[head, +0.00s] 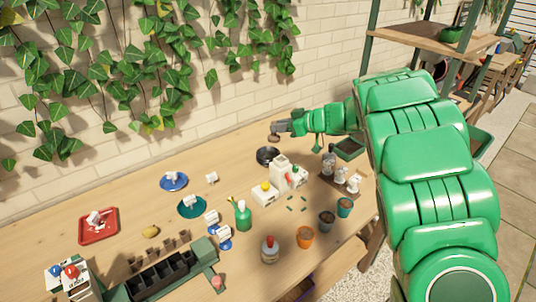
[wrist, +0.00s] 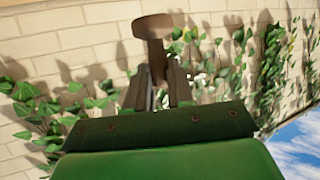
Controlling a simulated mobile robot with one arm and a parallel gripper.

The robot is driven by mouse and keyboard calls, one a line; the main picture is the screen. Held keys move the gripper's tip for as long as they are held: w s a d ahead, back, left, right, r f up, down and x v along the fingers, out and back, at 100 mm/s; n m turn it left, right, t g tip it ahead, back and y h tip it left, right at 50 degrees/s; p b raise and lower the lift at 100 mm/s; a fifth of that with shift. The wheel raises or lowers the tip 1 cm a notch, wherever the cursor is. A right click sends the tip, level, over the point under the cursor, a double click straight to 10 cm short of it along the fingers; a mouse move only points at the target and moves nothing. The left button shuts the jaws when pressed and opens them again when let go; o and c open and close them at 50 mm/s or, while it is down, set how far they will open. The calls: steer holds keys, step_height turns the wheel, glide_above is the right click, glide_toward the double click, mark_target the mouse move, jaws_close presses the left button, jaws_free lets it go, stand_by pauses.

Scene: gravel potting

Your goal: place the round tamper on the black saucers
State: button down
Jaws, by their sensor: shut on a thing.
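My gripper (head: 281,128) is at the back of the wooden table, shut on the round tamper (head: 273,138). In the wrist view, the brown tamper (wrist: 153,27) shows as a rounded disc beyond the closed fingers (wrist: 158,75); the fingers hide part of its handle. The black saucers (head: 267,155) stand on the table just below the tamper in the head view, by the white blocks. The tamper appears held above them and apart; the exact height cannot be told.
White blocks (head: 281,170) stand right beside the black saucers. A brown tray (head: 333,187) with several labelled items lies to the right. Blue (head: 165,187) and teal (head: 184,214) saucers lie to the left. The brick wall (head: 200,110) runs close behind; the back left table is clear.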

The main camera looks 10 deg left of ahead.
steer(key=shift+f, duration=1.45)
steer(key=w+a+f, duration=0.2)
steer(key=w+f, duration=0.2)
steer(key=w, duration=0.4)
glide_above(273, 154)
steer(key=shift+s+f, duration=0.15)
steer(key=shift+f, duration=4.35)
steer(key=shift+f, duration=0.15)
steer(key=c, duration=1)
jaws_free()
